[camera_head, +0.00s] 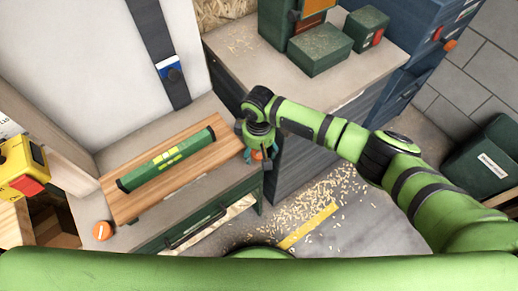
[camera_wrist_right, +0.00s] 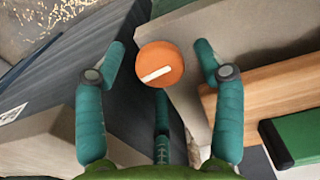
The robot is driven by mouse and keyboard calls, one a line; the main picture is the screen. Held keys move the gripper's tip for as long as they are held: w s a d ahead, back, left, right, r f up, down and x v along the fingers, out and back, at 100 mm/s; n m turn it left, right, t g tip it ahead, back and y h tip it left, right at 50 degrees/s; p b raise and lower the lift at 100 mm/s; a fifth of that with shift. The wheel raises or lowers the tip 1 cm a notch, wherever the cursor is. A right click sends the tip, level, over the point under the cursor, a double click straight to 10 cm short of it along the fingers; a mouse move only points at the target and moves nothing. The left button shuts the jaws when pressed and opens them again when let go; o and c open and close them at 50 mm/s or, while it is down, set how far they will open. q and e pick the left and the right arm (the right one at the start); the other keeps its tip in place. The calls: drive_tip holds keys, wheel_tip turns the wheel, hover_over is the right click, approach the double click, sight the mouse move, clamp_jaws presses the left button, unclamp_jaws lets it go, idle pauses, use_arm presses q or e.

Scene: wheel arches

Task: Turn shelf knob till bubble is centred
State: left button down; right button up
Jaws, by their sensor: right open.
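A wooden shelf board (camera_head: 213,144) lies on the left bench. A green spirit level (camera_head: 150,171) with yellow windows lies along it; the bubble is too small to make out. An orange knob (camera_wrist_right: 174,58) with a slanted white mark sits at the board's right end, largely hidden by my gripper in the head view. My right gripper (camera_head: 260,156) is over that knob, pointing down. In the wrist view its teal fingers (camera_wrist_right: 160,62) are spread around the knob, with visible gaps at both sides. A second orange knob (camera_head: 102,231) is at the board's left end. My left gripper is out of view.
A yellow-and-red device (camera_head: 22,168) stands at the far left. Green boxes (camera_head: 320,50) stand on the grey cabinet top (camera_head: 243,60) behind. A drawer handle (camera_head: 195,229) is on the bench front. Wood shavings (camera_head: 330,200) litter the floor.

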sight(259, 153)
wheel_tip(259, 153, up, 12)
idle(0.4)
drive_tip(key=shift+f, duration=0.15)
